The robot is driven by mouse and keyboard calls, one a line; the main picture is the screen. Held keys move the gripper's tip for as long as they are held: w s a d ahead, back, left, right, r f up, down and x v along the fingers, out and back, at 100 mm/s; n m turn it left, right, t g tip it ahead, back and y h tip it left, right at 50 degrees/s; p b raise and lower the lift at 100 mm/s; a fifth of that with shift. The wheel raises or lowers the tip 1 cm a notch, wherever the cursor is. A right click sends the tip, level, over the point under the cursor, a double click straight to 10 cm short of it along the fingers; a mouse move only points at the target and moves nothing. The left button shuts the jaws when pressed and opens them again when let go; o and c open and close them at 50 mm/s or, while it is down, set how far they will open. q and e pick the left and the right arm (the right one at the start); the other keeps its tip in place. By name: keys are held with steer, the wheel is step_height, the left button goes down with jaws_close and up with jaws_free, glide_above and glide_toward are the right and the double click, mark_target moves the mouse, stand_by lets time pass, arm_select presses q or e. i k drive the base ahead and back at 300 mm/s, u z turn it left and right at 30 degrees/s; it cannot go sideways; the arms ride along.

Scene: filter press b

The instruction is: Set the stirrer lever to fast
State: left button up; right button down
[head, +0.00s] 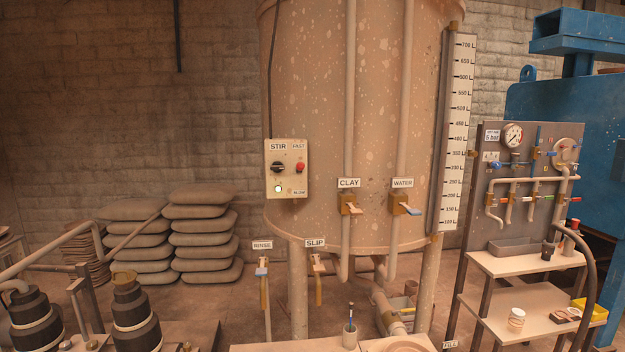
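The stirrer control box (287,169) is a cream panel marked STIR on the front of the big tank. A small red-tipped lever (300,167) is on its right side, between the FAST label (298,146) above and the SLOW label (299,192) below. The lever tip looks roughly midway between them; its exact setting is too small to tell. A black rotary knob (278,167) is left of the lever. A pale, lit lamp (278,188) is below the knob. Neither of my grippers is in view.
The tank (365,120) stands behind CLAY (350,204) and WATER (405,204) taps. RINSE (262,270) and SLIP (318,266) taps stand lower. A bench (260,347) with a cup of brushes (350,338) is in front. A gauge panel (525,180) and shelves are at right.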

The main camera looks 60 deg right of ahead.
mark_target(299, 165)
steer(key=z, duration=0.8)
steer(key=i, duration=0.9)
steer(key=z, duration=0.25)
